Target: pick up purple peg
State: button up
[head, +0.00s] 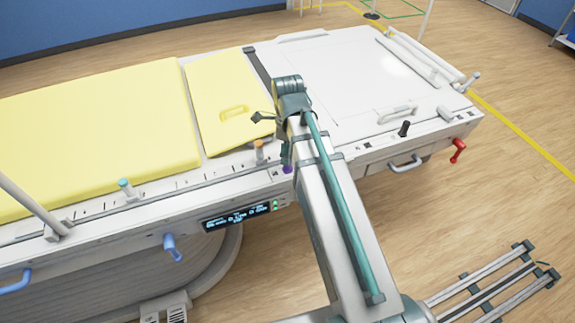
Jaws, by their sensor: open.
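The purple peg (287,169) is a small purple spot on the near side rail of the table, just left of my arm. Only a little of it shows, and I cannot tell how much my arm hides. My gripper (272,136) is at the far end of my arm, above the rail and a little up-left of the peg in the picture. Its dark fingers are partly hidden by the wrist, stand apart and hold nothing that I can see. It looks apart from the peg.
The side rail also bears an orange-topped peg (259,149) close to my gripper, a teal-topped peg (124,187) and a black peg (404,128). Yellow pads (90,115) cover the table's left part. A display panel (236,218) and blue handles (171,247) are below the rail.

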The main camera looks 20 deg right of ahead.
aim_at(288, 168)
jog(key=shift+s+f+p, duration=0.1)
jog(key=shift+f+p, duration=0.5)
jog(key=shift+f, duration=1.65)
grip_shut()
